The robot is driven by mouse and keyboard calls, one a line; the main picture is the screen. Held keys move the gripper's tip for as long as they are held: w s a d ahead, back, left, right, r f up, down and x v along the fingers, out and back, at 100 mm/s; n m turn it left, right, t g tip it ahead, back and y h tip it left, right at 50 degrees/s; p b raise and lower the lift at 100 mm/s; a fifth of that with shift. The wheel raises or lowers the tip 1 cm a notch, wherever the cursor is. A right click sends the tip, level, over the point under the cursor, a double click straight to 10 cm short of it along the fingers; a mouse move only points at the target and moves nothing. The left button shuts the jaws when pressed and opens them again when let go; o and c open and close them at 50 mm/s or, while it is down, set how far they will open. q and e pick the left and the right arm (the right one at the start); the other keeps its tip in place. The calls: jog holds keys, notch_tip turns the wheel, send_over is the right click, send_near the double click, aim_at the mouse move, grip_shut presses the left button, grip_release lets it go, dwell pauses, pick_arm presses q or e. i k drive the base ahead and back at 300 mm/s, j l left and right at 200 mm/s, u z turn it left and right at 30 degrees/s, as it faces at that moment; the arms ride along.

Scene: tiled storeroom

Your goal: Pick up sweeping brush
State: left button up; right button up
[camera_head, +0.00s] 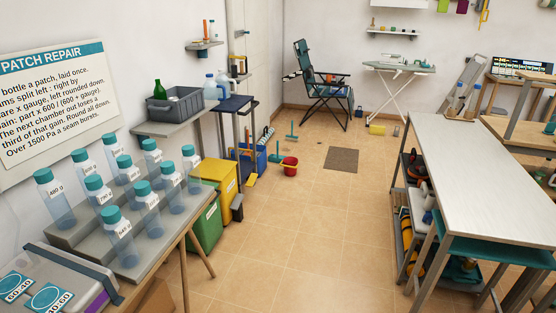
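A small teal brush-like tool (292,136) with an upright handle stands on the tiled floor in the middle distance, left of centre; it looks like the sweeping brush, but it is too small to be sure. It stands just behind a red bucket (289,166). Neither of my grippers is in view.
A blue crate (252,163) and yellow and green bins (207,226) line the left wall. A table with teal-capped bottles (120,238) is at the near left. A long white workbench (478,172) stands at right. Tiled floor between is mostly clear, with a brown mat (341,160).

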aim_at(288, 137)
jog(key=i, duration=0.55)
jog(key=i+l+z, duration=0.2)
jog(key=i, duration=0.5)
jog(key=i+j+z, duration=0.25)
jog(key=i, duration=0.4)
jog(key=i+z, duration=0.2)
jog(key=i, duration=4.55)
jog(key=i+u, duration=0.4)
jog(key=i+l+u, duration=0.4)
jog(key=i, duration=0.2)
jog(key=i+l+u, duration=0.35)
jog(key=i+j, duration=0.05)
jog(key=i, duration=0.05)
